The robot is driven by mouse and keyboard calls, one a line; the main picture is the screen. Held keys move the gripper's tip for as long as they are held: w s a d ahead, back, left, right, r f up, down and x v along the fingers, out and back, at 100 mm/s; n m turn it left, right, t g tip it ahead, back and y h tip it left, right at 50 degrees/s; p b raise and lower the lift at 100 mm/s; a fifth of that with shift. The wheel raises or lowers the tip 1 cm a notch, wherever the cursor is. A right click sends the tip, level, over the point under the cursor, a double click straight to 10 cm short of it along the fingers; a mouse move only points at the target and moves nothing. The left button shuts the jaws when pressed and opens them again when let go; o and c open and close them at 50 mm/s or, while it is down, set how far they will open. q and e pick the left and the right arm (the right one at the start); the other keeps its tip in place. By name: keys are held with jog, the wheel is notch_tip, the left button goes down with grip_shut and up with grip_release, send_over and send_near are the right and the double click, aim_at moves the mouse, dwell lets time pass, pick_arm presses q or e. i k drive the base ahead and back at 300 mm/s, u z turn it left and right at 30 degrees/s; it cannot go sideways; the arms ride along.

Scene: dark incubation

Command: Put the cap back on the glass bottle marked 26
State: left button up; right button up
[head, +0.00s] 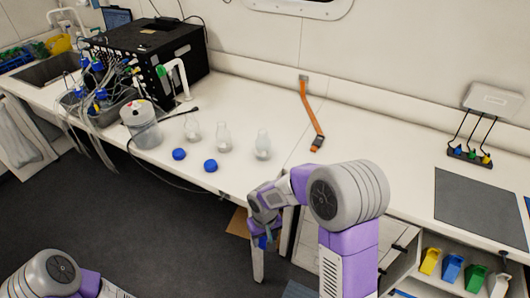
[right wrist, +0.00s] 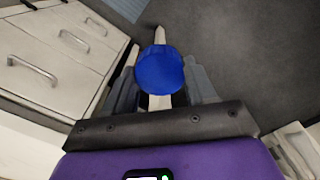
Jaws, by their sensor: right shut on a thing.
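Three small clear glass bottles stand uncapped on the white bench: a left one (head: 193,131), a middle one (head: 223,138) and a right one (head: 262,146). Their markings are too small to read, so I cannot tell which is 26. Two blue caps lie on the bench in front of them, a left cap (head: 179,154) and a right cap (head: 210,166). My right gripper (head: 264,240) is below and in front of the bench edge, right of the caps. The right wrist view shows it shut on another blue cap (right wrist: 160,69). My left gripper is out of view; only its arm shows at lower left.
A clear container (head: 141,124) stands left of the bottles, with a dark cable running in front. A black box (head: 147,58) stands behind it. An orange strap (head: 311,108) lies right of the bottles.

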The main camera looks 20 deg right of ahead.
aim_at(263, 144)
jog(key=k, duration=1.25)
jog(key=z, duration=1)
jog(key=i, duration=1.75)
jog(key=u, duration=0.85)
